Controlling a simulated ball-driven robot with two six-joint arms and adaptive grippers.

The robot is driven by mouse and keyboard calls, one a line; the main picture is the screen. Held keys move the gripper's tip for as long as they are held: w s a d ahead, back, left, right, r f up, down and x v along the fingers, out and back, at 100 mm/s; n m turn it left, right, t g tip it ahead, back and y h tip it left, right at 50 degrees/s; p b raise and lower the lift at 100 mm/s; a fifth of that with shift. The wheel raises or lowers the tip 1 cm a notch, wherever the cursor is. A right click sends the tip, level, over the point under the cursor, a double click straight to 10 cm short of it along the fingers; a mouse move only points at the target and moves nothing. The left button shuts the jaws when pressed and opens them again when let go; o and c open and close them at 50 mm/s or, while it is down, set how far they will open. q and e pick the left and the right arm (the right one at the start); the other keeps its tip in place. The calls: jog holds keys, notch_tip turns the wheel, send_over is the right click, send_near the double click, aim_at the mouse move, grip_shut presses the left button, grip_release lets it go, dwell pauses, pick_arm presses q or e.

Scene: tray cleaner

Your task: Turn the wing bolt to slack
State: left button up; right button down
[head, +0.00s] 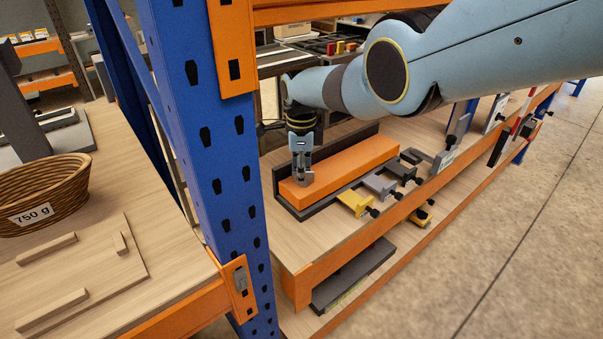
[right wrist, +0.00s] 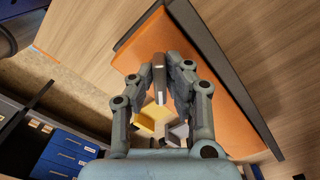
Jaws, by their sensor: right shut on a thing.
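My right gripper (head: 304,181) points down over the near left end of a long orange block (head: 345,165). In the right wrist view its fingers (right wrist: 172,80) are close together on a small grey piece, mostly hidden between the fingertips. I cannot tell whether this piece is a wing bolt. Along the block's front side sit a yellow clamp (head: 355,203), a grey clamp (head: 380,184) and a dark clamp (head: 399,171), each with a black bolt end sticking out towards the shelf edge. The yellow clamp (right wrist: 148,121) and a grey clamp (right wrist: 179,134) also show beyond the fingers in the right wrist view. My left gripper is not in view.
A dark upright fence (head: 340,150) runs behind the block. A blue rack post (head: 215,130) stands left of my right arm. A wicker basket (head: 40,195) sits on the left worktop. More tools hang along the orange shelf edge (head: 400,212) to the right.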

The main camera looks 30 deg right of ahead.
jog(key=shift+w+m, duration=0.1)
jog(key=shift+m, duration=1.8)
jog(key=c, duration=1.3)
grip_release()
jog(key=shift+c, duration=0.2)
jog(key=shift+w+d+r, duration=0.1)
jog(key=shift+r, duration=0.45)
notch_tip(320, 180, up, 11)
